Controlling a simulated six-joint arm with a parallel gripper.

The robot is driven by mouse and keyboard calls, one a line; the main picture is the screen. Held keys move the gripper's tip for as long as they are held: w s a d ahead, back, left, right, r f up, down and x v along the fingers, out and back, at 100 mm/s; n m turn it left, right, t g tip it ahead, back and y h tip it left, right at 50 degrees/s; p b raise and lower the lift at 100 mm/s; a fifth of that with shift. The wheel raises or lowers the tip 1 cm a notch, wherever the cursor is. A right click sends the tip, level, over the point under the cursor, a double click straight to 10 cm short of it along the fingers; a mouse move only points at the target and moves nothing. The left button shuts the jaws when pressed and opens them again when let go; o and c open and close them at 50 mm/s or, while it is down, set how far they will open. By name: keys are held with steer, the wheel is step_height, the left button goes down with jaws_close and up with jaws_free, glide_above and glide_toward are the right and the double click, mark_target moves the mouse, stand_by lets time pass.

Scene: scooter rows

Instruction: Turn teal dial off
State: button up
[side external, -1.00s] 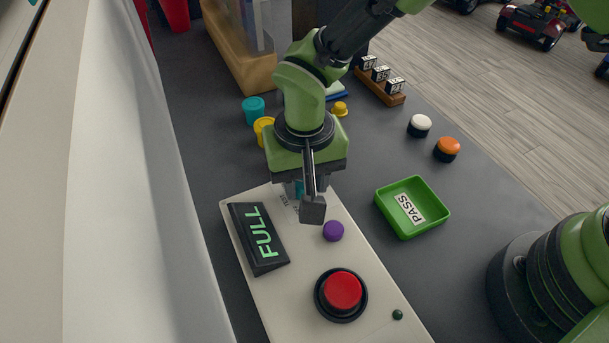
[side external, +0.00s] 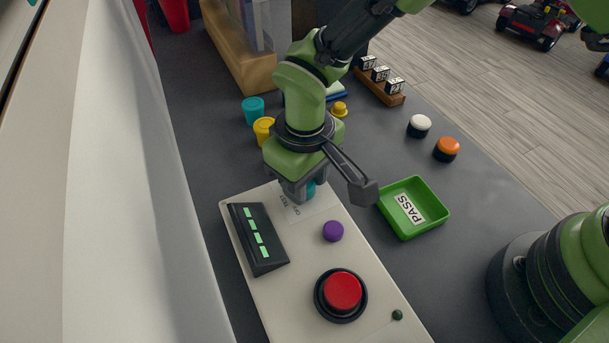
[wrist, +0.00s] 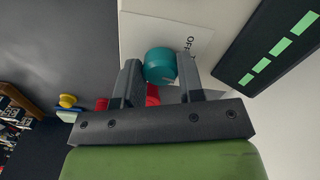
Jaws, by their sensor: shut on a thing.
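The teal dial (side external: 311,188) sits at the far end of the cream control panel (side external: 290,300), mostly hidden behind my fingers. It shows clearly in the wrist view (wrist: 160,64), between the two grey fingers. My gripper (side external: 303,191) points down and is shut on the dial. A white label with dark lettering lies by the dial; the wrist view shows "OF" and part of another letter on it. The black display (side external: 258,238) on the panel shows a row of several green bars.
On the panel are a purple button (side external: 333,231), a large red button (side external: 342,292) and a small dark green knob (side external: 397,314). A green PASS tray (side external: 430,200) stands close on the right. Teal (side external: 253,110) and yellow (side external: 263,129) cups stand behind my gripper.

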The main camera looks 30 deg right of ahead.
steer(key=n, duration=0.5)
steer(key=shift+n, duration=0.3)
steer(key=n, duration=0.5)
steer(key=shift+n, duration=0.3)
steer(key=shift+d, duration=0.1)
steer(key=o, duration=0.9)
steer(key=shift+r, duration=0.1)
step_height(320, 180, up, 10)
steer(key=shift+f, duration=0.1)
